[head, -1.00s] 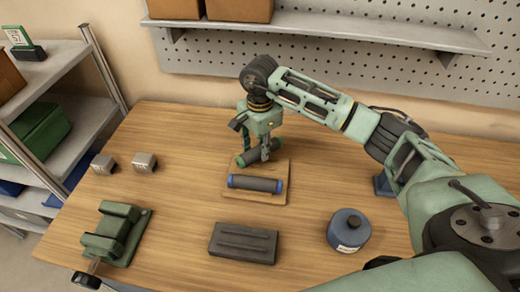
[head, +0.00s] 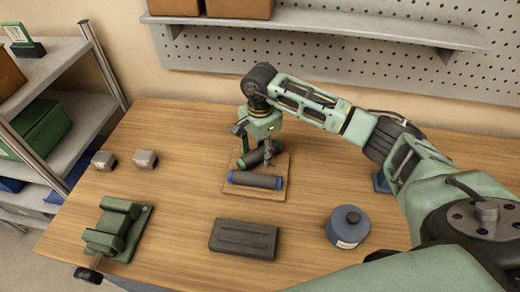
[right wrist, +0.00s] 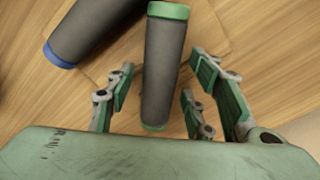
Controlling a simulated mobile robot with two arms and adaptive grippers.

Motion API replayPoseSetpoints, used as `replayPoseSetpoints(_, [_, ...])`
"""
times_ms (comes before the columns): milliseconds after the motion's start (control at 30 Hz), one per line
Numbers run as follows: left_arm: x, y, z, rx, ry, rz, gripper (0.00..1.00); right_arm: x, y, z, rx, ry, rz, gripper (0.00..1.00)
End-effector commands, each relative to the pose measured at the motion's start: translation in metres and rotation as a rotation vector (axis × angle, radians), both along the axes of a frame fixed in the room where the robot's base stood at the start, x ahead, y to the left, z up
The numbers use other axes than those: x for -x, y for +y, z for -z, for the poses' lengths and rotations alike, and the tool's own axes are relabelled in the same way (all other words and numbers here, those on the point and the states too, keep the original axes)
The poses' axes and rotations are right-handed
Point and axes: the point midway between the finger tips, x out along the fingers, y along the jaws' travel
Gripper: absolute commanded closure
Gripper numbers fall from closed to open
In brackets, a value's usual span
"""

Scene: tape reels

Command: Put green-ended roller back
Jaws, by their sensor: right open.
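The green-ended roller (head: 256,155) is dark grey and lies at a slant over the back part of the wooden board (head: 240,196). The blue-ended roller (head: 256,180) lies on the board in front of it. My right gripper (head: 258,147) is open, pointing down at the green-ended roller. In the right wrist view, the green-ended roller (right wrist: 164,70) lies between the spread fingers of my right gripper (right wrist: 158,92), with gaps on both sides. The blue-ended roller (right wrist: 92,28) is at upper left there. My left gripper is not in view.
A dark grooved block (head: 243,240) and a blue-grey canister (head: 348,227) stand in front of the board. A green vise (head: 115,230) and two small metal blocks (head: 145,160) are at left. A pegboard shelf (head: 330,28) hangs behind.

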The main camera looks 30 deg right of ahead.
Motion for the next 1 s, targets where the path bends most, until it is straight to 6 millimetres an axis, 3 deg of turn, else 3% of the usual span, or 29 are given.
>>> replayPoseSetpoints(333, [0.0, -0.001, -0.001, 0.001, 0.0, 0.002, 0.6, -0.001, 0.0, -0.011, -0.001, -0.004, -0.001, 0.52])
replayPoseSetpoints(700, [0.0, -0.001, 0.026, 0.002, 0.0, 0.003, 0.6, -0.002, 0.0, -0.089, -0.001, -0.006, 0.0, 0.52])
replayPoseSetpoints(1000, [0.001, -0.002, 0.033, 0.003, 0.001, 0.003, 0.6, 0.0, 0.0, -0.123, 0.0, 0.0, 0.0, 0.52])
